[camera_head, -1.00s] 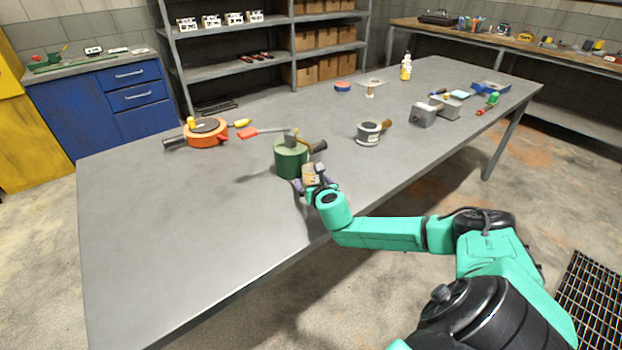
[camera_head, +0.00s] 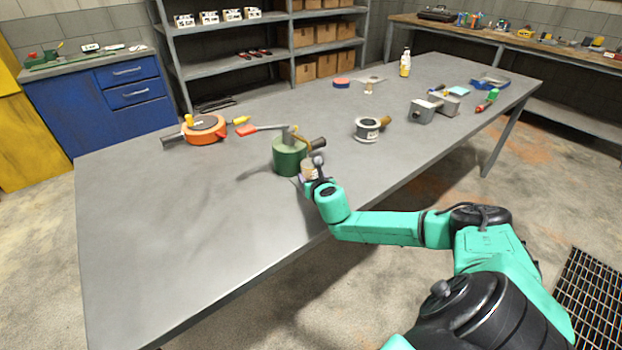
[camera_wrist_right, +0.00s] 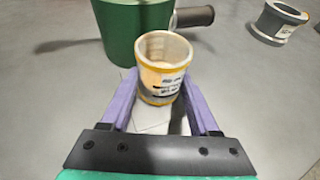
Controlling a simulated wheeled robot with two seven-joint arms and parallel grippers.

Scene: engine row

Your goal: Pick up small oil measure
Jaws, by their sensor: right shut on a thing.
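The small oil measure (camera_wrist_right: 162,72) is a pale cup with yellow bands and dark print. In the right wrist view it stands between the purple fingers of my right gripper (camera_wrist_right: 163,105), which is shut on it. In the head view the measure (camera_head: 309,168) is partly hidden by my right gripper (camera_head: 312,176), just in front of the green can. Whether its base touches the table cannot be told. My left gripper is not in view.
The green can (camera_head: 289,158) with a dark handle stands right behind the measure. A grey-white pot (camera_head: 367,131) stands to the right, an orange round tool (camera_head: 206,130) to the left. The table's (camera_head: 180,240) near left part is clear.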

